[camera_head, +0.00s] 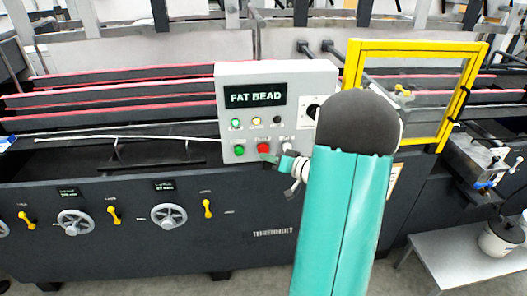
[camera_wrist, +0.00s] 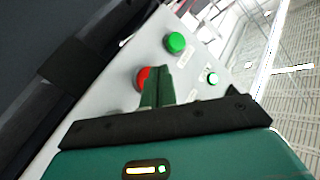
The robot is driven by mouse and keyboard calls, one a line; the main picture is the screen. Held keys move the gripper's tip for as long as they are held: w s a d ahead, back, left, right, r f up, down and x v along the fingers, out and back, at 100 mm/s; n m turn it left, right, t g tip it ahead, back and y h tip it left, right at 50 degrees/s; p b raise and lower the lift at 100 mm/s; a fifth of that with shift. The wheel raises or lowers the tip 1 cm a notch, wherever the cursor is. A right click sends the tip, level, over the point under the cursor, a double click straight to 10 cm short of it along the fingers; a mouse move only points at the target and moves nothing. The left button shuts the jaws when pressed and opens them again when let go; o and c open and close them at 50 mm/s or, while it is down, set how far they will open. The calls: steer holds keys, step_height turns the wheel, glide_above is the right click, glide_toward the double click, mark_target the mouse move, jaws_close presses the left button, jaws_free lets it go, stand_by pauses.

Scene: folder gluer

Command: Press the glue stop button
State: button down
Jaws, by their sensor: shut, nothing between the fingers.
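A red button (camera_head: 263,148) sits on the front of a light grey control box (camera_head: 309,84), to the right of a green button (camera_head: 239,151). In the wrist view the red button (camera_wrist: 142,76) is partly hidden behind my gripper (camera_wrist: 158,80), and the green button (camera_wrist: 176,42) is fully visible. My gripper (camera_head: 269,158) is shut and empty. Its tip is at the lower right edge of the red button in the head view. I cannot tell whether it touches the button. The button labels are too small to read.
The box has a display reading "FAT BEAD" (camera_head: 255,95), small lamps and a dark knob (camera_head: 313,111). A yellow-framed guard (camera_head: 437,47) stands to the right. Handwheels (camera_head: 169,216) and yellow levers (camera_head: 207,208) are on the machine front below. My arm hides part of the box's right side.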

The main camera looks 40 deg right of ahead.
steer(key=shift+w+d, duration=0.1)
steer(key=shift+w, duration=0.05)
stand_by(0.7)
steer(key=shift+w+d, duration=0.15)
steer(key=shift+w, duration=0.05)
steer(key=shift+w+d, duration=0.3)
steer(key=shift+w, duration=0.1)
stand_by(0.9)
steer(key=shift+s+a, duration=0.55)
steer(key=shift+s, duration=0.2)
steer(key=shift+s+a, duration=0.7)
steer(key=shift+s, duration=0.35)
steer(key=shift+s+a, duration=0.7)
steer(key=shift+s, duration=0.3)
